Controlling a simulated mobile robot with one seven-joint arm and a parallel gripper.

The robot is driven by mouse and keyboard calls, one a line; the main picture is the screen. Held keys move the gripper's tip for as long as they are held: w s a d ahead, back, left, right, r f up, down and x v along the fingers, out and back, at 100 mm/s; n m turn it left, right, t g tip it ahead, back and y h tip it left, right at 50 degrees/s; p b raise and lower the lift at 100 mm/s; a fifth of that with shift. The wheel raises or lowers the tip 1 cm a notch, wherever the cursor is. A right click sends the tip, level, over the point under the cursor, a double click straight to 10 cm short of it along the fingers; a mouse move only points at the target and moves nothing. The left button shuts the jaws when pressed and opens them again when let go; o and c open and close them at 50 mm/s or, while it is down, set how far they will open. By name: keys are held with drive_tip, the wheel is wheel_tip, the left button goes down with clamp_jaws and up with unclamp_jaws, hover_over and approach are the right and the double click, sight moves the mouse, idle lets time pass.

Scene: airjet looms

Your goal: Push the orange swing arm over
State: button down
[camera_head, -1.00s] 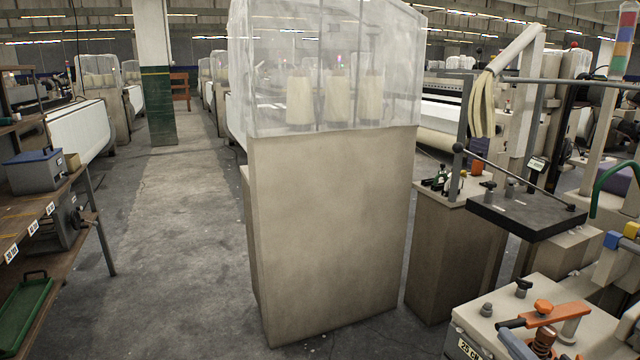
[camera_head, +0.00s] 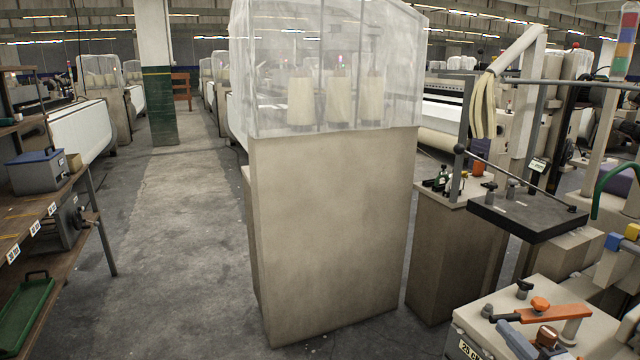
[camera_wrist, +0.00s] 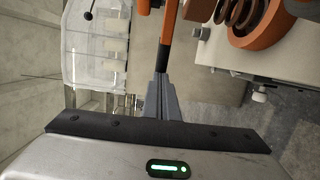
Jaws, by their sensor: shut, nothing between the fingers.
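The orange swing arm (camera_head: 560,317) lies across the top of the pale machine housing at the lower right of the head view, with a dark end to its left. In the wrist view the orange arm (camera_wrist: 171,22) runs down from the top edge to a black end (camera_wrist: 162,60). My gripper (camera_wrist: 162,78) is shut and empty, its grey fingertips right at that black end; whether they touch I cannot tell.
A spring and an orange disc (camera_wrist: 262,24) sit right of the arm in the wrist view. A dark tray table (camera_head: 525,215) and a tall beige cabinet (camera_head: 330,230) stand behind. The aisle at left is clear.

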drive_tip(key=w+d, duration=0.2)
drive_tip(key=w, duration=0.5)
drive_tip(key=shift+d, duration=0.15)
idle(1.6)
drive_tip(key=shift+w+d+r, duration=0.15)
drive_tip(key=shift+w+r, duration=0.05)
drive_tip(key=shift+w, duration=0.7)
drive_tip(key=shift+w+d+f+b, duration=0.15)
drive_tip(key=shift+w+d+f, duration=0.15)
drive_tip(key=shift+w, duration=0.25)
drive_tip(key=shift+w+d+f+b, duration=0.15)
drive_tip(key=shift+w+d, duration=0.15)
drive_tip(key=shift+w, duration=0.25)
drive_tip(key=shift+w+r, duration=0.4)
